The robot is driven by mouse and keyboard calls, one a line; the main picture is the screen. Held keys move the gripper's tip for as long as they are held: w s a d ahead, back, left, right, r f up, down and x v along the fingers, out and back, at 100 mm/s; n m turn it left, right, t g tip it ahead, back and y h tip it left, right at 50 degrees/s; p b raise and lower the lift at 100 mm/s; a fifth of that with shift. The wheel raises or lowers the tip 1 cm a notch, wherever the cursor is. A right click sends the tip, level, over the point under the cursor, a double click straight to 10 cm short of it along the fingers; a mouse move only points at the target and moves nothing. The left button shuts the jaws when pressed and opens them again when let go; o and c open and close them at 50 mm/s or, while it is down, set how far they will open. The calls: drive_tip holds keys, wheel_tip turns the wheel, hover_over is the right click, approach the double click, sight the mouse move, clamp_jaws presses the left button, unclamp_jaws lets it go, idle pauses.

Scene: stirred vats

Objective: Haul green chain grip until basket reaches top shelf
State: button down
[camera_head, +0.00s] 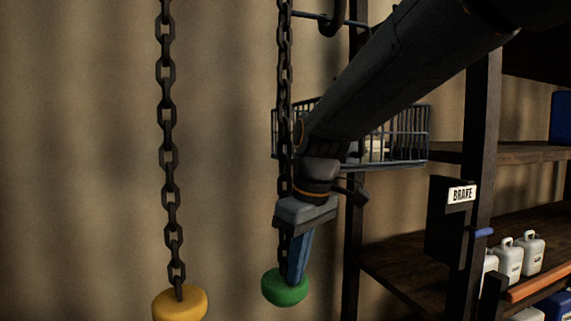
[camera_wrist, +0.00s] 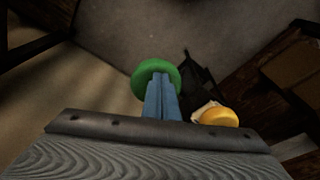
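The green chain grip (camera_head: 284,289) hangs at the end of a dark chain (camera_head: 285,65). My gripper (camera_head: 296,278) points down, its blue fingers close together and their tips against the grip. In the wrist view, the fingers (camera_wrist: 161,88) lie together over the middle of the green grip (camera_wrist: 140,82). They look shut on it, though the contact itself is hidden. The wire basket (camera_head: 412,125) is behind my arm, about level in the picture with the upper shelf (camera_head: 520,151). My arm hides its middle.
A yellow grip (camera_head: 180,303) hangs on a second chain (camera_head: 168,120) to the left. A box labelled BRAKE (camera_head: 449,225) is on the rack post at right. White jugs (camera_head: 508,258) stand on the lower shelf. The wall at left is bare.

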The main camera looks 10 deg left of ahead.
drive_tip(key=shift+f+b, duration=0.55)
drive_tip(key=shift+f, duration=0.85)
wheel_tip(320, 180, up, 11)
drive_tip(key=p, duration=0.9)
drive_tip(key=shift+r, duration=0.1)
drive_tip(key=shift+f+b, duration=2.85)
drive_tip(key=shift+f, duration=2.75)
wheel_tip(320, 180, up, 11)
drive_tip(key=p, duration=0.8)
drive_tip(key=shift+r, duration=0.1)
